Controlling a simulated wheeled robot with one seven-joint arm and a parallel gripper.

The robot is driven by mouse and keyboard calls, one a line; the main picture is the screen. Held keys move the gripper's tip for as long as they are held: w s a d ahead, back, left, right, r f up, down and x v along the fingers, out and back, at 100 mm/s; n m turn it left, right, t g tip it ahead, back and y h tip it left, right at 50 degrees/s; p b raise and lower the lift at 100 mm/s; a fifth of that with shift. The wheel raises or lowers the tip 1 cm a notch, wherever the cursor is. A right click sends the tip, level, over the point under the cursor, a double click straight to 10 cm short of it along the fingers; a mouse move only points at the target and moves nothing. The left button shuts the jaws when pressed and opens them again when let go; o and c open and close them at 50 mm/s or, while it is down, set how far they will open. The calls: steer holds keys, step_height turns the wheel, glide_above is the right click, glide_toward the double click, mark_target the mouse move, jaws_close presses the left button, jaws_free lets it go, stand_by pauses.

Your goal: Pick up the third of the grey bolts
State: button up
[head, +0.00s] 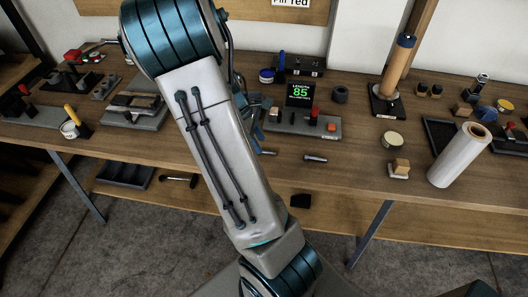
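One small grey metal piece that looks like a bolt (315,157) lies on the wooden workbench (345,172), near its front edge and just right of my arm. No other grey bolt can be made out; my raised arm covers the bench to the left of it. My gripper cannot be made out, as my arm blocks the view there. Some blue parts show behind the arm's right side, but I cannot tell what they are.
A grey panel (290,122) with a display (300,92) stands behind the bolt. A white roll (460,155), a round tin (392,140) and a stamp-like block (400,168) are to the right. The bench around the bolt is clear.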

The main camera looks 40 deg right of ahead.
steer(key=shift+x, duration=1.45)
jaws_close()
steer(key=shift+r, duration=0.15)
